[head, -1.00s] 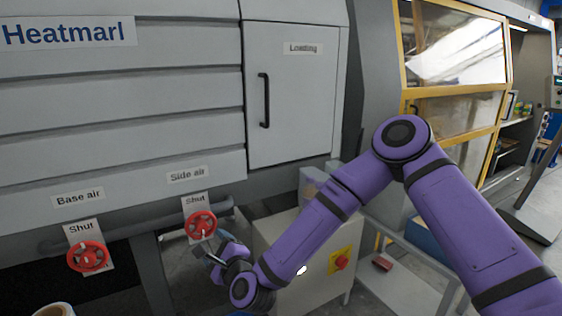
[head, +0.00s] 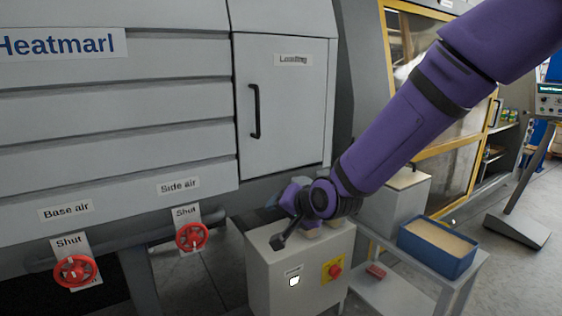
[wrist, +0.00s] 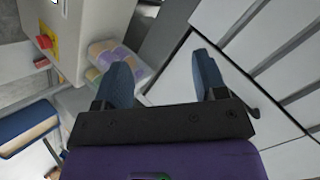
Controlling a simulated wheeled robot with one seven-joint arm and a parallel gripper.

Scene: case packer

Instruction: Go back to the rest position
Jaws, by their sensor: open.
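My gripper (wrist: 162,75) shows in the wrist view with its two blue fingers apart and nothing between them. In the head view my purple arm reaches in from the upper right, and the gripper end is by the top of the grey control box (head: 270,262), in front of the large grey machine. The fingers are partly hidden there by the wrist. The red side air valve wheel (head: 192,236) and the red base air valve wheel (head: 76,271) are on the machine's lower pipe, to the left of and apart from my gripper.
The closed loading door (head: 285,100) has a black handle. A blue bin (head: 436,255) stands on a low trolley at the right, with a red item (head: 376,271) on its lower shelf. A yellow-framed cabinet (head: 455,165) is behind. The floor at the far right is partly clear.

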